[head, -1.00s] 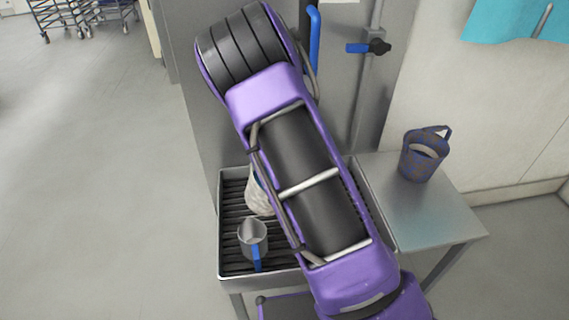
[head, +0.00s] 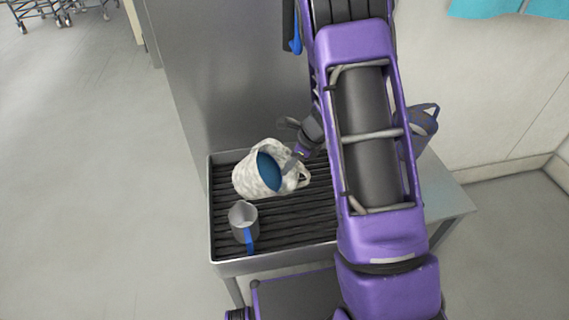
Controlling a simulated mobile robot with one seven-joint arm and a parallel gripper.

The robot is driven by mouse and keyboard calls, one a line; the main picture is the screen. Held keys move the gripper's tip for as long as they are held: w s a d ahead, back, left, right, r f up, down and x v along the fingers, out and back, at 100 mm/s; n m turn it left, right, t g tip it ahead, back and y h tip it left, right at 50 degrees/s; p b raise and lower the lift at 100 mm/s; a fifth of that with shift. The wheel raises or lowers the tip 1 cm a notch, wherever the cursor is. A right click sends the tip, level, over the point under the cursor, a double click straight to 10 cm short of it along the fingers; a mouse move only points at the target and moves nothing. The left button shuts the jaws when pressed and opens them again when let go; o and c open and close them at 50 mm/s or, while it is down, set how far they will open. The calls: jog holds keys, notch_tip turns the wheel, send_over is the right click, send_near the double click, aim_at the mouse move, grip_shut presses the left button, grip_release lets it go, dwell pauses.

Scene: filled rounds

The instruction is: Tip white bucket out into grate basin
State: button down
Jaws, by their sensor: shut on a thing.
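The white bucket (head: 246,177) is mottled white with blue contents or a blue inside showing at its mouth. It is tilted, with its opening toward the right, over the grate basin (head: 222,245), a metal tray with dark bars. My gripper (head: 296,160) is at the bucket's right side by its rim and is shut on it. I cannot tell whether the bucket touches the bars. No poured contents show on the visible bars. My purple arm hides the basin's right part.
A grey jug (head: 243,218) with a blue handle stands in the basin's front left. A blue-brown patterned bucket (head: 426,122) on the metal side table (head: 445,195) is partly hidden by my arm. A grey panel rises behind the basin.

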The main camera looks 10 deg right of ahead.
jog(key=shift+s+d+f+t+y+b, duration=0.2)
jog(key=shift+d+f+t+y+b, duration=0.25)
jog(key=shift+b, duration=1.9)
jog(key=shift+s+d+f+t+y+b, duration=0.3)
jog(key=shift+f+y+b, duration=0.35)
jog(key=shift+b, duration=1.7)
jog(key=shift+d, duration=0.15)
jog(key=shift+s+d+f+t+y, duration=0.2)
jog(key=shift+d+f+t+y, duration=0.15)
jog(key=shift+f+y, duration=0.25)
jog(key=shift+s+d+f+t+y, duration=0.2)
jog(key=shift+d+f+y, duration=0.15)
jog(key=shift+f+y, duration=0.25)
jog(key=shift+s+d+f+t+y, duration=0.4)
jog(key=shift+d+t+y, duration=0.15)
jog(key=shift+y, duration=0.4)
jog(key=shift+s+d+f+t+y, duration=0.25)
jog(key=shift+d+f+t+y, duration=0.25)
jog(key=shift+y, duration=0.45)
jog(key=shift+r, duration=0.1)
